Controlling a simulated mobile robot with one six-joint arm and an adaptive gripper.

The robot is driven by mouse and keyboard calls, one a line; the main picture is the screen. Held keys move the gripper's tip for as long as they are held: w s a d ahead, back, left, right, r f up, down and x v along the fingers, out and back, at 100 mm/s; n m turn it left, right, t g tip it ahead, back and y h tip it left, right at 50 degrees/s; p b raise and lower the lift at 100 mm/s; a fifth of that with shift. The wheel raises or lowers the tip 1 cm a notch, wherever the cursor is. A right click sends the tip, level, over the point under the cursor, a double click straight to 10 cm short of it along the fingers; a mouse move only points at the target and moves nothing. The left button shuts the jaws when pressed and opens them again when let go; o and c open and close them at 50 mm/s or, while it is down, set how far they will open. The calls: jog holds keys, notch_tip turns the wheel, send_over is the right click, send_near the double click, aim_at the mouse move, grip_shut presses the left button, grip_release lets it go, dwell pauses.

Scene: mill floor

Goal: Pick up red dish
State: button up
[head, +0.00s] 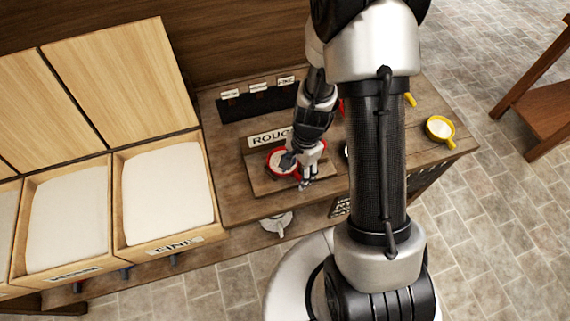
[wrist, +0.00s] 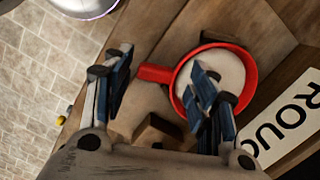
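In the wrist view my gripper (wrist: 162,68) is open. One finger is left of the handle and the other overlaps the bowl, so the handle shows between them. Whether any finger touches the dish cannot be told.
A yellow dish (head: 453,142) with pale powder stands at the bench's right end. Wooden bins (head: 206,235) of pale powder stand at the left. The ROUGH sign (wrist: 284,124) stands close to the dish. A small dark block (wrist: 158,131) lies below the handle.

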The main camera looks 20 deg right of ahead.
jog(key=c, duration=1)
jog(key=shift+c, duration=0.2)
